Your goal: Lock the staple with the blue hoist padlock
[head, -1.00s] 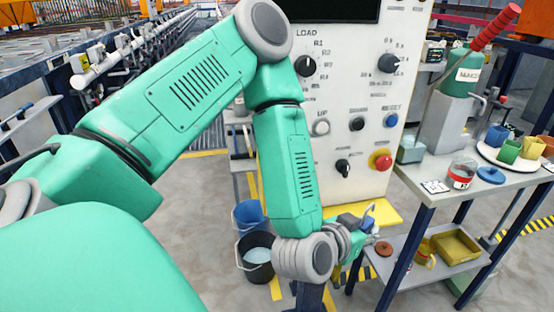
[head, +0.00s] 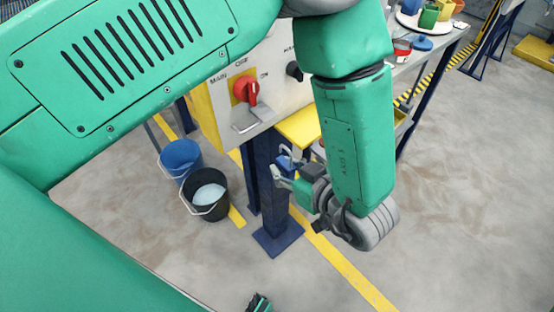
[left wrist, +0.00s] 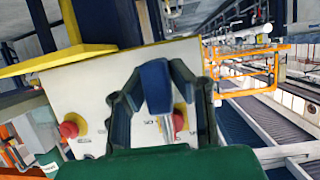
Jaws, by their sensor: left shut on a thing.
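The blue padlock (left wrist: 155,85) is between the two dark fingers of my left gripper (left wrist: 160,95) in the left wrist view. In the head view, my left gripper (head: 282,168) is shut on the padlock (head: 286,157), of which only a small blue part shows. It is in front of the control cabinet's post, below and right of the red MAIN switch (head: 246,90). A grey metal loop (head: 252,122), apparently the staple, sticks out from the cabinet under that switch, apart from the gripper. A dark and green tip (head: 259,303), apparently my right gripper, shows at the bottom edge.
A blue bucket (head: 180,157) and a black bucket (head: 208,190) stand on the floor left of the blue post (head: 268,195). A yellow ledge (head: 300,127) juts from the cabinet close to my gripper. A bench with cups is at the upper right.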

